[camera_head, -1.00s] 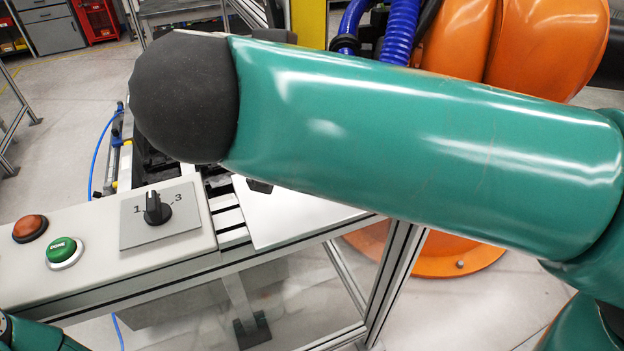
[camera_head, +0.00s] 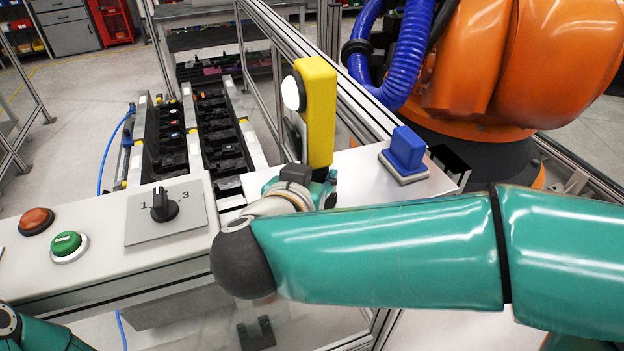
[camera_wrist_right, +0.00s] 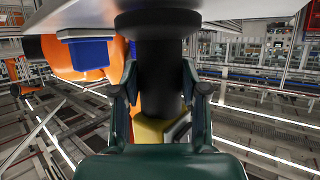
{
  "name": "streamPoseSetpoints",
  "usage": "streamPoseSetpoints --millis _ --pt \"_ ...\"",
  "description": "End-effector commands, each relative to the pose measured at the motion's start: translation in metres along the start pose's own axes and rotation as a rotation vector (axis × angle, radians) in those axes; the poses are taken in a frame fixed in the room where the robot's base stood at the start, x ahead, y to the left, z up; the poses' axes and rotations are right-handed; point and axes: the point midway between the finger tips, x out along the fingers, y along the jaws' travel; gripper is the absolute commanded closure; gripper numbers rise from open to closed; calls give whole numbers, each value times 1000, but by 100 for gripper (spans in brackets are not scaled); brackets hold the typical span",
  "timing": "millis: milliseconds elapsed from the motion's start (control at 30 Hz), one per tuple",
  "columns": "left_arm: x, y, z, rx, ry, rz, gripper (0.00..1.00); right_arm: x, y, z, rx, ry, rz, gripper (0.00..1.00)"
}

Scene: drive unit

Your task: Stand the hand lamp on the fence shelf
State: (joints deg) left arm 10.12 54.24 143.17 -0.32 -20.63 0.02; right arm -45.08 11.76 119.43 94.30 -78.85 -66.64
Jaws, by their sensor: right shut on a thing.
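The hand lamp has a yellow upper body (camera_head: 321,108) with a round white lens facing left in the head view. My right gripper (camera_head: 316,183) is around its lower part, with the yellow body upright above. In the right wrist view, which looks upside down, the fingers close on a black cylinder (camera_wrist_right: 157,65) that widens to a dark disc by the pale shelf. I cannot tell whether the disc touches the shelf. The pale fence shelf (camera_head: 364,183) lies behind my right forearm, partly hidden. My left gripper is out of view.
A blue block on a grey base (camera_head: 405,152) stands on the shelf to the right of the lamp. A control panel with red (camera_head: 36,221) and green buttons and a rotary switch (camera_head: 163,207) is at left. Fence rails and an orange robot (camera_head: 500,70) are behind.

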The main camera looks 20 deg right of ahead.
Motion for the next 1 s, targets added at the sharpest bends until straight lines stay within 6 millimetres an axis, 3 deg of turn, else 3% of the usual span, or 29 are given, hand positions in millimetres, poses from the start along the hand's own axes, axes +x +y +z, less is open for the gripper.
streamPoseSetpoints --millis 400,433,567,1000 --pt "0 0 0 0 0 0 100 2 0 5 1 3 0 100" --pt "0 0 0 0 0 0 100 2 0 6 0 1 0 54" --pt "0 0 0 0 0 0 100 2 0 6 1 1 0 32" --pt "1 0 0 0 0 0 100 -4 0 3 2 2 -1 32"
